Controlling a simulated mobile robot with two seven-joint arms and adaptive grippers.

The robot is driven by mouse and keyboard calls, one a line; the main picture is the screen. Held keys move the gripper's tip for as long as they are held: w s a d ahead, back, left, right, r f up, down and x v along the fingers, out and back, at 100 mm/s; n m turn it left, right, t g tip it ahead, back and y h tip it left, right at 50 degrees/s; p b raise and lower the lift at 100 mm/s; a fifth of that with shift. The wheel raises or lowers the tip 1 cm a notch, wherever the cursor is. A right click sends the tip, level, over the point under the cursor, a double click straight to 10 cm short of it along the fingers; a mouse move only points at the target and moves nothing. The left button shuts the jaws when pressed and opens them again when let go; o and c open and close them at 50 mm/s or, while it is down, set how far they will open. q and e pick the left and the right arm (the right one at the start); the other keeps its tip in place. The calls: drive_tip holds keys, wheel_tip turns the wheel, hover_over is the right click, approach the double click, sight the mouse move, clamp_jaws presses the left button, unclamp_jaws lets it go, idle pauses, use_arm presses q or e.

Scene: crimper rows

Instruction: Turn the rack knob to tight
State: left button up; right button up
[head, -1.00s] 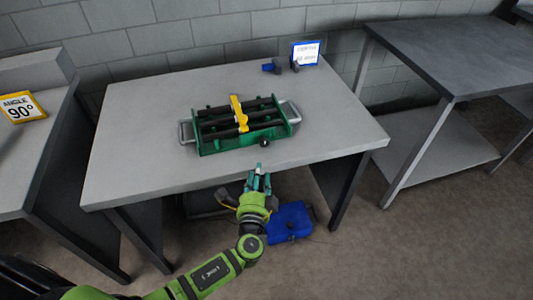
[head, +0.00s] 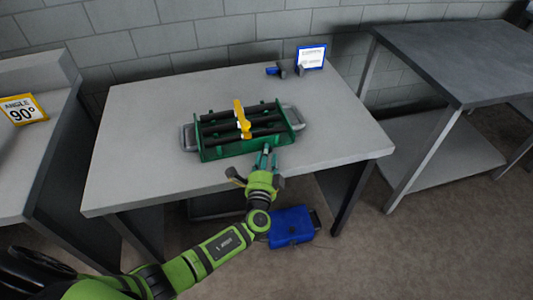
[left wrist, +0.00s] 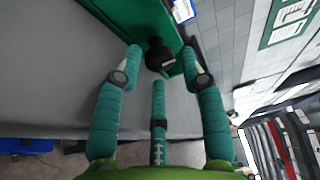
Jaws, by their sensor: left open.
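The green rack (head: 218,153) stands on the middle table, with black bars across it and a yellow piece (head: 241,118) over the bars. In the left wrist view the black knob (left wrist: 159,56) sits on the rack's green side (left wrist: 140,18). It is between the tips of my left gripper's teal fingers (left wrist: 158,72), which are open around it with visible gaps. In the head view my left gripper (head: 266,156) is at the rack's front side, near its right end, and hides the knob. The knob's setting cannot be read. My right gripper is not in view.
The middle table (head: 130,150) is mostly clear around the rack. A blue-framed sign (head: 311,57) and a small blue-and-black item (head: 274,71) are at its back. A blue box (head: 290,226) is on the floor. Other tables (head: 450,60) stand left and right.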

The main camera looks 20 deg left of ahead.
use_arm(q)
drive_tip(key=shift+w, duration=0.5)
drive_tip(key=shift+a, duration=0.1)
